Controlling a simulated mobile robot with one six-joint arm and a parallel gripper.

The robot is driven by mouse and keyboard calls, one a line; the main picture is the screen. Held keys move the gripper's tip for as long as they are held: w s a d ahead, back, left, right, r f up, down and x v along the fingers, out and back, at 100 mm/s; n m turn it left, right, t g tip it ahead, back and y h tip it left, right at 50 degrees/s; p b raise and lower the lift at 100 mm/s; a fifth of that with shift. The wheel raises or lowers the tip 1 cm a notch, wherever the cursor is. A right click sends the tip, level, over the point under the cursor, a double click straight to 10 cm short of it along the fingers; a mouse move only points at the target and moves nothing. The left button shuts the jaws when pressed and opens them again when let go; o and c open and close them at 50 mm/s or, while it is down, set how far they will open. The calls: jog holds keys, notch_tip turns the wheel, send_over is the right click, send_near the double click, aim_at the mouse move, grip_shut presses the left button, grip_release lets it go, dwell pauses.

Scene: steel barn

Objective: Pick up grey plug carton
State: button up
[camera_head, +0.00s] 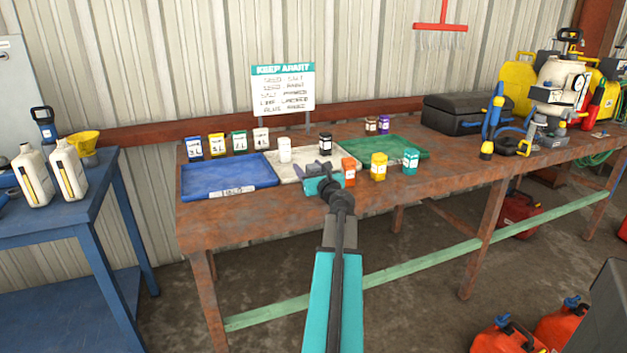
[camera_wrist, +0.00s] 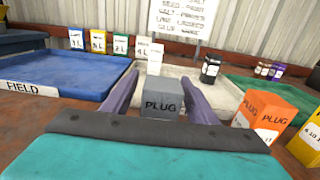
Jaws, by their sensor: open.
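The grey plug carton (camera_wrist: 162,102), a small block lettered PLUG, stands upright between my gripper's two purple-grey fingers in the wrist view. My gripper (camera_wrist: 161,84) is open, with one finger on each side of the carton and a narrow gap showing beside it. I cannot tell whether the carton stands on the tray or on the bench.
An orange PLUG carton (camera_wrist: 268,114) stands close on the right, with a yellow carton (camera_head: 378,166) and a teal one (camera_head: 410,161) beyond. A white container (camera_head: 284,150) and a black jar (camera_head: 325,144) stand behind. The blue tray (camera_head: 230,181) left is empty.

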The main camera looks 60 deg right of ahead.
dwell(0.4)
jog(key=c, duration=1.2)
jog(key=shift+o, duration=0.2)
jog(key=shift+r, duration=0.1)
jog(key=shift+r, duration=0.45)
jog(key=s+a+r, duration=0.1)
jog(key=s+r, duration=0.1)
jog(key=s, duration=0.6)
jog(key=s+a+r+p, duration=0.1)
jog(key=s+r, duration=0.1)
jog(key=s, duration=0.5)
jog(key=shift+s+a, duration=0.35)
jog(key=shift+s, duration=0.05)
jog(key=shift+s, duration=0.1)
